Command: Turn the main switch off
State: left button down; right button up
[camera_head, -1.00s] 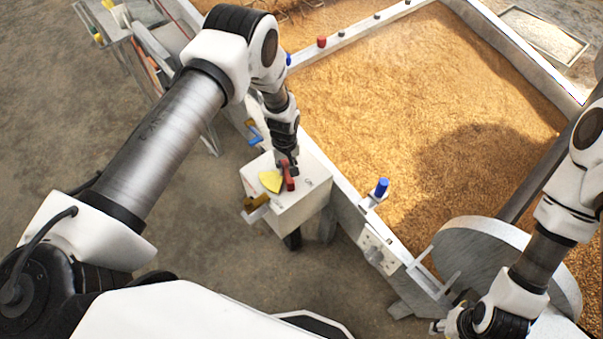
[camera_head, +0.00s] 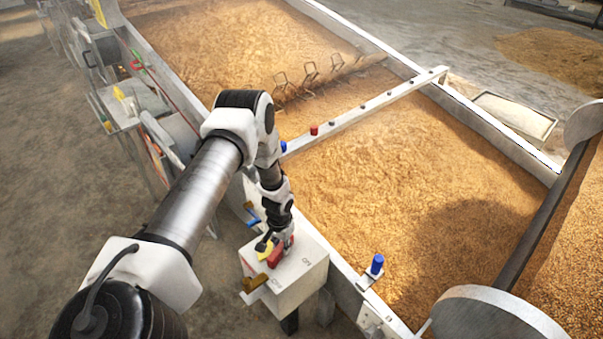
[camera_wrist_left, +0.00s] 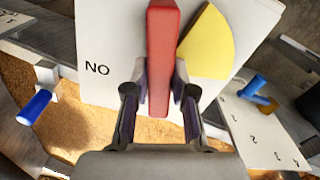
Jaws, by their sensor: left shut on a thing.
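The main switch is a white box (camera_head: 311,281) with a red handle (camera_head: 276,257) and a yellow sector (camera_head: 265,247) on top. Faint lettering shows on the top face. My left gripper (camera_head: 273,240) comes down on the handle from above and partly hides it. In the left wrist view, the gripper's dark fingers (camera_wrist_left: 160,98) are on either side of the red handle (camera_wrist_left: 162,45), shut on it. The yellow sector (camera_wrist_left: 209,45) lies right of the handle, and letters reading "NO" are on the white face to its left. My right gripper is not in view.
A long grain bed (camera_head: 385,165) lies right of the box, behind a metal wall. A blue knob (camera_head: 376,264) stands on that wall. A brown-handled lever (camera_head: 253,283) sticks out at the box's left. Open floor is at left.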

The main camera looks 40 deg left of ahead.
pick_arm(q)
jog(key=shift+w+a+m+b, duration=0.15)
jog(key=shift+m+b, duration=0.45)
jog(key=shift+m, duration=1)
jog(key=c, duration=1)
grip_release()
jog(key=shift+o, duration=0.2)
notch_tip(320, 180, up, 12)
